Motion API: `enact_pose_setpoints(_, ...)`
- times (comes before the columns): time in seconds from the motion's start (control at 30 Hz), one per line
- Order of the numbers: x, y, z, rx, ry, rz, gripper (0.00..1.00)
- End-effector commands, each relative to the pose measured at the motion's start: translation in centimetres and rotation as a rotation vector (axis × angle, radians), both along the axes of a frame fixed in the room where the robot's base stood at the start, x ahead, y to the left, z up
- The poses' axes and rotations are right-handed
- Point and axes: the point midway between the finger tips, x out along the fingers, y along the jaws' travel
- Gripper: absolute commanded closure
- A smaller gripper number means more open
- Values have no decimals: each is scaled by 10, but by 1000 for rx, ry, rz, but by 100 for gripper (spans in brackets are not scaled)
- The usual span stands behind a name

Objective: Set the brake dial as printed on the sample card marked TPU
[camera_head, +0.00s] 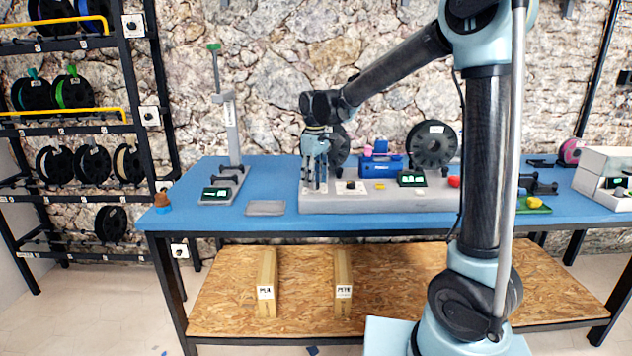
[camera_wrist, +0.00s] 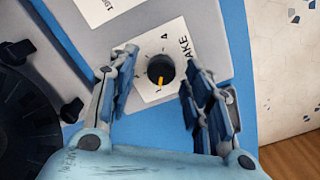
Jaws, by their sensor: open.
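The brake dial (camera_wrist: 160,70) is a round black knob with an orange pointer, on a white label reading "AKE" with a 4 beside it. The pointer aims toward the bottom of the wrist view. My gripper (camera_wrist: 159,60) is open, with one finger on each side of the dial and gaps to the knob. In the head view my gripper (camera_head: 315,188) points down over the left end of the grey base (camera_head: 420,202). It seems to hide the brake dial there. I cannot make out a card marked TPU in either view.
On the base are another black knob (camera_head: 351,185), a blue box (camera_head: 382,166) and a small display (camera_head: 411,179). A black spool (camera_head: 432,146) stands behind. A scale-like stand (camera_head: 218,194) and a flat grey plate (camera_head: 265,208) are at left. The front table strip is clear.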

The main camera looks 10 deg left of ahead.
Motion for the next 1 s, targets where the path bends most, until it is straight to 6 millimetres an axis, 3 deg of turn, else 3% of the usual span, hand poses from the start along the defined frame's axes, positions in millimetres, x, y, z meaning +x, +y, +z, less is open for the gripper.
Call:
enact_pose_setpoints(0.6, 1, 0, 98, 0, 0, 0, 54)
enact_pose_setpoints(1.0, 1, 0, 112, 0, 1, 0, 54)
